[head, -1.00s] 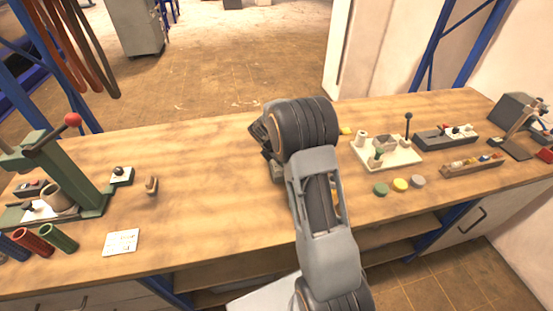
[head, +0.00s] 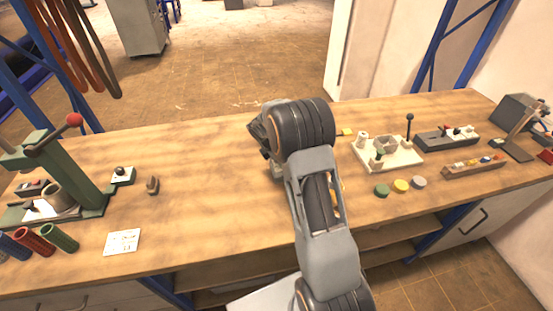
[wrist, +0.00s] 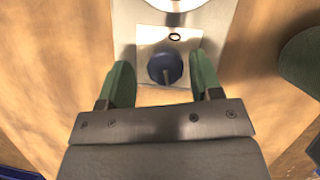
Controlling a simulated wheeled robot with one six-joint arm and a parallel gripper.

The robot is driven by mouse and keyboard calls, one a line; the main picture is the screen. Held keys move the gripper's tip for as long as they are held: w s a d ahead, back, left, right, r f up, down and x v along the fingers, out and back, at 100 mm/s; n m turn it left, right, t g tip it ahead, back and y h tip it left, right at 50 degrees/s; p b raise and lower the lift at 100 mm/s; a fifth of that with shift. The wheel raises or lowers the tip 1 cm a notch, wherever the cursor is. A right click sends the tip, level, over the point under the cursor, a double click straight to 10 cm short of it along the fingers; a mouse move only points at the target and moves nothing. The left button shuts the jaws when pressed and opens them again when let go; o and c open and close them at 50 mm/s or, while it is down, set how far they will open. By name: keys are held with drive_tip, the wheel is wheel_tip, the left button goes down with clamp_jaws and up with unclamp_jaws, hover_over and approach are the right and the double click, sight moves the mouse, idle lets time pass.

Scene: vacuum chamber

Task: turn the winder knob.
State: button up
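In the wrist view a round dark blue knob (wrist: 164,68), which looks like the winder knob, sits on a pale plate (wrist: 143,35) on the wooden bench. My gripper (wrist: 161,70) has two green fingers, one on each side of the knob. The fingers are apart, with a visible gap to the knob on both sides, and nothing is held. A small dark ring (wrist: 175,37) shows on the plate just beyond the knob. In the head view my arm hides the knob and the fingers.
On the bench (head: 215,190), a green press (head: 70,170) stands at left and a cream fixture with posts (head: 400,156) at right. Coloured discs (head: 401,185) lie in front of the fixture. A green rounded object (wrist: 302,62) is close on the wrist view's right.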

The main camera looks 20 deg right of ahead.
drive_tip(key=shift+s+d, duration=0.1)
drive_tip(key=v, duration=1.3)
drive_tip(key=shift+r+b, duration=0.35)
drive_tip(key=shift+b, duration=0.1)
